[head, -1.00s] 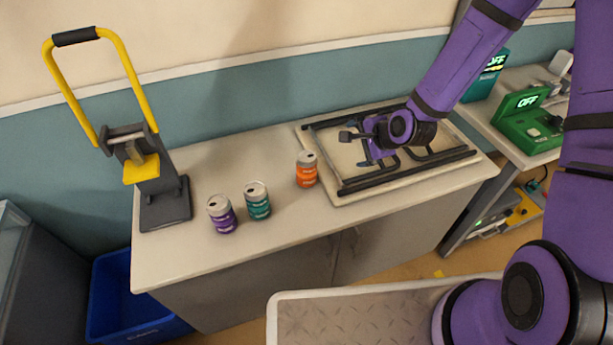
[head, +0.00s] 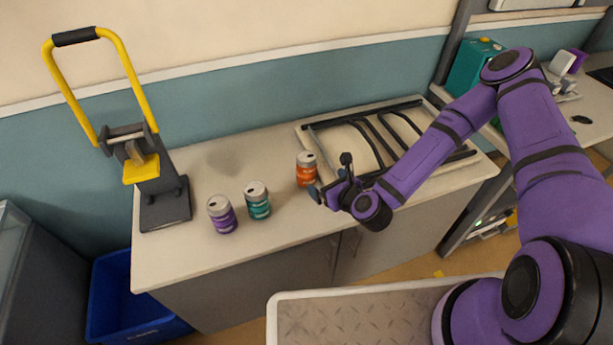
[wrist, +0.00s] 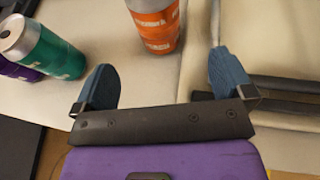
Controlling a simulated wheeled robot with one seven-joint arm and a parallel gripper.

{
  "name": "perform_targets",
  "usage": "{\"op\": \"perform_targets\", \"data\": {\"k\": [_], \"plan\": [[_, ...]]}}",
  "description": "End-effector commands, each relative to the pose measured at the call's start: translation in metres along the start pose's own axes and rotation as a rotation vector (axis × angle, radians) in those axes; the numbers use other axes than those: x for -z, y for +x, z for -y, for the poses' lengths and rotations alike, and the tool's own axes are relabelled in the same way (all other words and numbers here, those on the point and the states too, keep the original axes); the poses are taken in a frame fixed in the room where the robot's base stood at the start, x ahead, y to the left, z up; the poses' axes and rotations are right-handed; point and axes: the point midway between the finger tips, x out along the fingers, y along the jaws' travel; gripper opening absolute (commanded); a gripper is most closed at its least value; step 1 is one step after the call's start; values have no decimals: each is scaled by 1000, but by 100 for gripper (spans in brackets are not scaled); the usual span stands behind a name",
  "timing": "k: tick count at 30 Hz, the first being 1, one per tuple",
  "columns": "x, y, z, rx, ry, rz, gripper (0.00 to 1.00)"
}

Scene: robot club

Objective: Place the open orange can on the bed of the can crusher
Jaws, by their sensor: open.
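The orange can (head: 307,170) stands upright on the counter, left of the padded mat. In the wrist view the orange can (wrist: 156,22) is ahead of my fingertips, slightly above the gap between them. My gripper (head: 332,176) is open and empty, just right of the can in the head view; its two blue fingers also show in the wrist view (wrist: 164,78). The can crusher (head: 164,200) stands at the counter's left end, with a grey base, a yellow block and a yellow lever handle raised. Its bed is partly hidden by the yellow block.
A teal can (head: 257,201) and a purple can (head: 222,214) stand between the crusher and the orange can. A pale mat with a black rack (head: 385,130) lies to the right. A blue bin (head: 125,295) is on the floor at left.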

Motion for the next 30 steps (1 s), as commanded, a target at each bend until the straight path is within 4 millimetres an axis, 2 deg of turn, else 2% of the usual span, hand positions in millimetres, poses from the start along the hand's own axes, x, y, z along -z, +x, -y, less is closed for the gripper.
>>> {"op": "perform_targets", "data": {"k": [5,12,20,30], "plan": [[1,8,-2,14,40,9,99],[1,43,-2,13,36,9,99],[2,61,-2,13,36,7,99],[4,103,-5,12,35,8,99]]}}
